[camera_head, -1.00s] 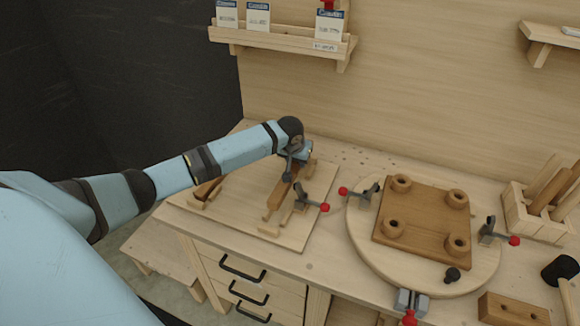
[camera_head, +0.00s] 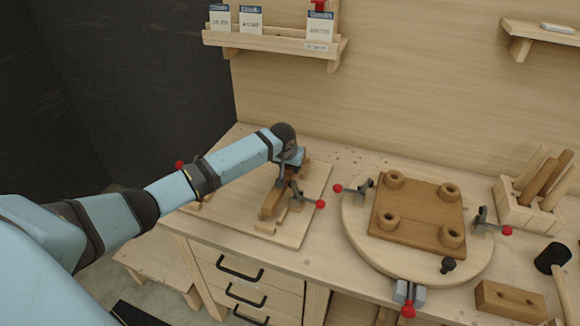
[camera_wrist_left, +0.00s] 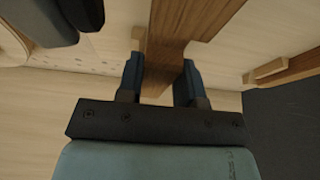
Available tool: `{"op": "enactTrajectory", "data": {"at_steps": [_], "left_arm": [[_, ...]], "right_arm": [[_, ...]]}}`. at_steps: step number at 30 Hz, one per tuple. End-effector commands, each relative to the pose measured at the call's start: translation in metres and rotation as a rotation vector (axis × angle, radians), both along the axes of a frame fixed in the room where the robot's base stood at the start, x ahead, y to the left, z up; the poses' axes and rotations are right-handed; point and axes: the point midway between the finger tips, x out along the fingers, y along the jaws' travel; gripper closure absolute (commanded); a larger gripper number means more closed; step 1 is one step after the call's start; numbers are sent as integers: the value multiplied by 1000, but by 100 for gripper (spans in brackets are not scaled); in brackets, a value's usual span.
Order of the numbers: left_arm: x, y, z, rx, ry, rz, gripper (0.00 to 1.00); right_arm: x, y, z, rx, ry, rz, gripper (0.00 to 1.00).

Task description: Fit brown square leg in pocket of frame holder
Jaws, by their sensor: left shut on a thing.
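The brown square leg (camera_head: 271,203) is at the frame holder on the light board (camera_head: 310,207), running from my left gripper toward the front. My left gripper (camera_head: 291,162) is shut on the leg near its far end. The left wrist view shows the leg (camera_wrist_left: 183,30) between the two dark blue jaws (camera_wrist_left: 160,82). The leg appears to lie along the holder, but I cannot tell if it is fully seated in the pocket. My arm and gripper hide the leg's far end. My right gripper is not in view.
A toggle clamp with a red knob (camera_head: 320,204) stands right of the leg. A round turntable (camera_head: 352,226) carries a brown square seat (camera_head: 423,212) with clamps around it. A wooden rack (camera_head: 515,212) and a mallet (camera_head: 551,258) are at the right.

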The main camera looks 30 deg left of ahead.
Motion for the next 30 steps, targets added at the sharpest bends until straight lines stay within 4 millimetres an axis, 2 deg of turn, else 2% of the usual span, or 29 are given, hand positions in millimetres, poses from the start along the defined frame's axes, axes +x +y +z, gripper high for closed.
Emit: {"op": "enactTrajectory", "data": {"at_steps": [15,30], "left_arm": [[0,0,-21,2,-2,-1,95],[0,0,-41,-1,0,1,95]], "right_arm": [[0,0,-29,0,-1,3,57],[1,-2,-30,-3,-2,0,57]]}}
